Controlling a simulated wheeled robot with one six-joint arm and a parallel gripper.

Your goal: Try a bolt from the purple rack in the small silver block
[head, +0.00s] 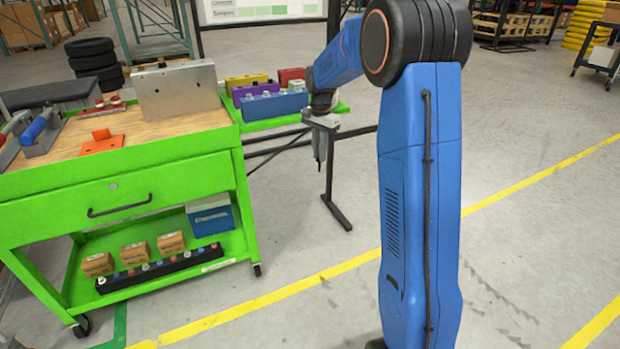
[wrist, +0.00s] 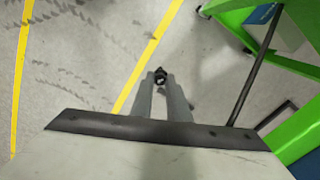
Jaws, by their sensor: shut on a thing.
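My gripper (head: 321,152) hangs pointing down in the free space right of the green cart, in front of the rack stand. In the wrist view my gripper (wrist: 160,82) is shut on a small dark bolt (wrist: 160,76) held at the fingertips, above the floor. The purple rack (head: 240,92) stands on the green stand, partly hidden behind a blue rack. A silver block (head: 178,92) stands upright on the cart's wooden top near its back right corner.
The blue rack (head: 272,106), a yellow rack (head: 246,80) and a red rack (head: 291,75) crowd around the purple one. An orange fixture (head: 101,143) and a blue-handled clamp (head: 38,127) sit on the cart (head: 130,195). Open floor lies to the right.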

